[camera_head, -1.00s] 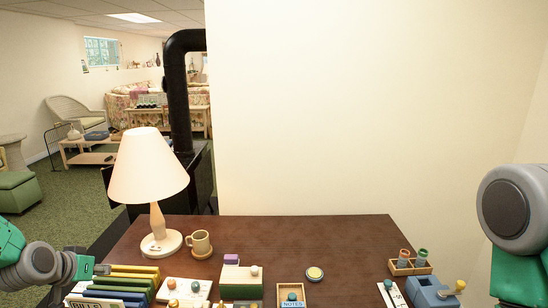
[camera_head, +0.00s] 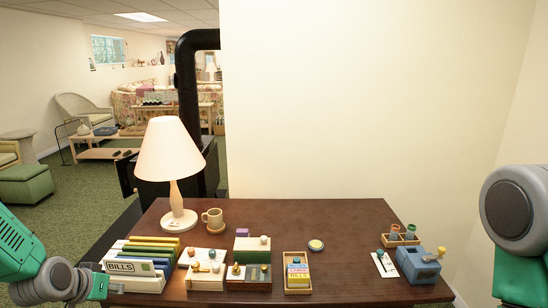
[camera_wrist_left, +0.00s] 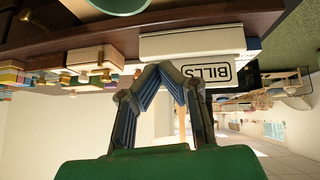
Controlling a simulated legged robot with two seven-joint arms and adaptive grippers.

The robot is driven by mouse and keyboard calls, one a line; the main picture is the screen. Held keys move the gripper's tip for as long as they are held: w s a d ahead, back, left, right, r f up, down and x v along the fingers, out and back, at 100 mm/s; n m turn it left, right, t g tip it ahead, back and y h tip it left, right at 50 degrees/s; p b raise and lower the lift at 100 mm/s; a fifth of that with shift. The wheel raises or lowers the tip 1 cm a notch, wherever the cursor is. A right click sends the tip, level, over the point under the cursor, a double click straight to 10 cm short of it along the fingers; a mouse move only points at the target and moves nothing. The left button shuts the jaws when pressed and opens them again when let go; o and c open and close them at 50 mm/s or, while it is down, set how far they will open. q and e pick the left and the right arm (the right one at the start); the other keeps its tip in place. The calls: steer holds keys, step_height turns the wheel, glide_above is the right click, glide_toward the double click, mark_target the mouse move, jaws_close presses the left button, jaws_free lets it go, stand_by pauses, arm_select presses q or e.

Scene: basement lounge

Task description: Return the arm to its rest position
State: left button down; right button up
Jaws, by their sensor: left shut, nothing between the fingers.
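My left arm comes in at the left edge of the head view. Its left gripper (camera_head: 116,288) is small there, in front of the desk's front left corner, just below the BILLS file box (camera_head: 132,268). In the left wrist view, which is upside down, the left gripper (camera_wrist_left: 162,70) has its blue-grey fingers together with nothing between them. The BILLS label (camera_wrist_left: 207,73) shows close behind the fingertips; I cannot see contact. Of my right arm only a grey and green part shows at the right edge of the head view; its gripper is out of view.
The brown desk (camera_head: 340,270) holds a lamp (camera_head: 168,160), a mug (camera_head: 213,217), a yellow-and-pink stack of blocks in a tray (camera_head: 297,270), a blue device (camera_head: 418,264) and a small wooden holder with pegs (camera_head: 400,239). A wall stands behind.

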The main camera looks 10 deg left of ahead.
arm_select(q)
steer(key=s+d+f+g, duration=0.1)
steer(key=s+d+f, duration=0.2)
steer(key=s, duration=0.2)
steer(key=s+d+f+g, duration=0.1)
steer(key=s+d+f, duration=0.3)
steer(key=s, duration=0.1)
steer(key=s+d+f+m+g+b, duration=0.1)
steer(key=s+d+f+g, duration=0.1)
steer(key=s+d+f, duration=0.2)
steer(key=shift+s+d, duration=0.25)
steer(key=shift+s, duration=0.5)
steer(key=s+d+f+g, duration=0.1)
steer(key=s+d+f, duration=0.1)
steer(key=s, duration=0.5)
steer(key=s+d+f+m+g, duration=0.1)
steer(key=s+d+f+g, duration=0.1)
steer(key=s, duration=0.6)
steer(key=shift+s+d+b, duration=0.15)
steer(key=shift+s+b, duration=0.15)
steer(key=shift+b, duration=0.15)
